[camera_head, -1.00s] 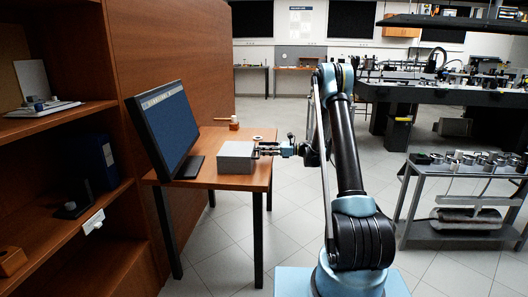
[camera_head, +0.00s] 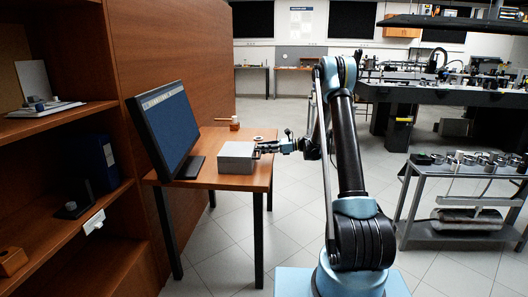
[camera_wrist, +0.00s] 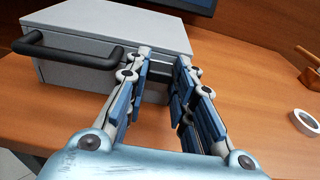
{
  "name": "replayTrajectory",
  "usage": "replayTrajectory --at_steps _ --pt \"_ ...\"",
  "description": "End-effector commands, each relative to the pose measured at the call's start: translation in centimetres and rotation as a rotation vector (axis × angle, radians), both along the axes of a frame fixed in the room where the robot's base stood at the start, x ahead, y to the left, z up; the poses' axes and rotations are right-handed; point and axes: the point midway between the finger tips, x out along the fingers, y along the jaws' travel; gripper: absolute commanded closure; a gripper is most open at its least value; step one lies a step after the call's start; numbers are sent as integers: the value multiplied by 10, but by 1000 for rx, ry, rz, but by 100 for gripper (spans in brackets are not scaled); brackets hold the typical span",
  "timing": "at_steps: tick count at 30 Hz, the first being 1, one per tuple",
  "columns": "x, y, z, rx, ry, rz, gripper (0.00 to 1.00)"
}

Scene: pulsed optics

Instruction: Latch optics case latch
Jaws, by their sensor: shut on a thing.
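The optics case (camera_head: 237,157) is a light grey box standing on the wooden desk. It fills the upper left of the wrist view (camera_wrist: 110,35), with its lid down and a dark bar handle (camera_wrist: 75,58) on its near face. My gripper (camera_head: 262,149) reaches in from the right at the case's near side. In the wrist view my gripper (camera_wrist: 166,66) has its two blue-padded fingers at the case face, right of the handle. They are shut on a small dark part there, which seems to be the latch; the fingers mostly hide it.
A monitor (camera_head: 172,130) stands on the desk (camera_head: 215,178) left of the case. A white tape ring (camera_wrist: 306,122) and a wooden-handled item (camera_wrist: 309,66) lie to the right in the wrist view. A shelf (camera_head: 60,225) stands at far left, a metal cart (camera_head: 460,180) at right.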

Motion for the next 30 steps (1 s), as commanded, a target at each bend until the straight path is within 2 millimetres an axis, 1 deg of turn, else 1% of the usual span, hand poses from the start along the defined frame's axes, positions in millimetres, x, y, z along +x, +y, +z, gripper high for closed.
replayTrajectory --at_steps 6,7,8,9,19,22,26,30 --pt "0 0 0 0 0 0 100" --pt "0 0 0 0 0 0 72" --pt "0 0 0 1 0 0 66" --pt "0 0 0 1 0 0 57" --pt "0 0 0 1 0 0 57" --pt "0 -4 0 1 0 0 57" --pt "1 -20 2 1 0 -3 57" --pt "1 -46 5 1 0 -4 57"
